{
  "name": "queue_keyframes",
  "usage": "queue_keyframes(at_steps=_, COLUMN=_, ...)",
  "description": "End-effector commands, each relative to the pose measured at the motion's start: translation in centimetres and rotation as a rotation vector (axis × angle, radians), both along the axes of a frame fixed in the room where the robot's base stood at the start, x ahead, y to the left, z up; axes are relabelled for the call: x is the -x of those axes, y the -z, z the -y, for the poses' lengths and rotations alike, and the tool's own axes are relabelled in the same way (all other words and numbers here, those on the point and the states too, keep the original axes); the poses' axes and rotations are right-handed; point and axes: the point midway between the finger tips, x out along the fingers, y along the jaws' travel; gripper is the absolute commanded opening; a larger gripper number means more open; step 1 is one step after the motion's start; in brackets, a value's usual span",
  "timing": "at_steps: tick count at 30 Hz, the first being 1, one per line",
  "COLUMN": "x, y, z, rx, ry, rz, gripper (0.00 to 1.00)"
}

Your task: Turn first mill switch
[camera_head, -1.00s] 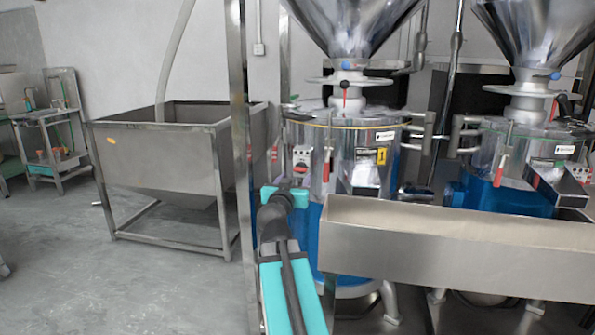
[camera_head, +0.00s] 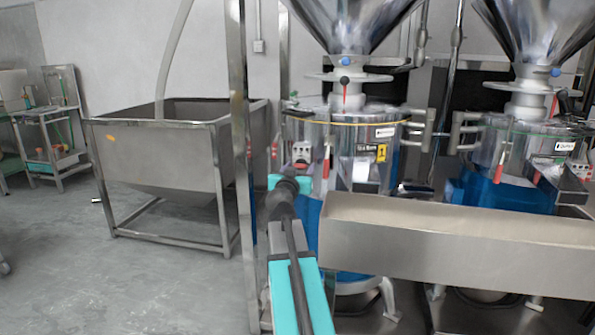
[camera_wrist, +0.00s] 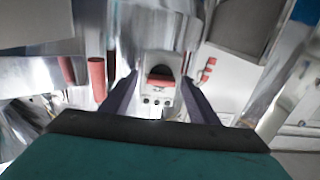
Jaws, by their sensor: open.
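The first mill (camera_head: 350,135) is the nearer steel grinder with a funnel hopper, left of the second mill. Its switch (camera_head: 301,153), a small pale box with a red part, is on the mill's left front, just above the end of my arm. In the wrist view the switch (camera_wrist: 160,82) shows a red and dark knob above a row of small dark holes. My gripper (camera_wrist: 161,88) is open, with one dark finger on each side of the switch in the picture. Whether the fingers touch it cannot be told. In the head view my wrist hides the fingers.
A long steel trough (camera_head: 450,240) stands close to the right of my arm. A steel post (camera_head: 240,170) rises close on the left, with a steel bin (camera_head: 165,150) behind. Red handles (camera_wrist: 97,80) are near the gripper. Floor at left is clear.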

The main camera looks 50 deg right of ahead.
Motion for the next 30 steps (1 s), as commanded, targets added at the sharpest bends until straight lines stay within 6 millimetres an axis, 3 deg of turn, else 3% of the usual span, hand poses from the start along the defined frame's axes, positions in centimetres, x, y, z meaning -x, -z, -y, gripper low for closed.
queue_keyframes(at_steps=5, x=0.0, y=0.0, z=0.0, rx=0.0, ry=0.0, rz=0.0, gripper=0.51)
queue_keyframes(at_steps=12, x=0.0, y=0.0, z=0.0, rx=0.0, ry=0.001, rz=0.0, gripper=0.14)
queue_keyframes(at_steps=13, x=0.3, y=0.1, z=-1.7, rx=0.0, ry=-0.003, rz=0.0, gripper=0.14)
queue_keyframes(at_steps=18, x=0.1, y=0.0, z=-0.1, rx=0.004, ry=0.001, rz=-0.005, gripper=0.14)
queue_keyframes(at_steps=30, x=0.1, y=-0.1, z=0.2, rx=0.074, ry=0.003, rz=-0.115, gripper=0.14)
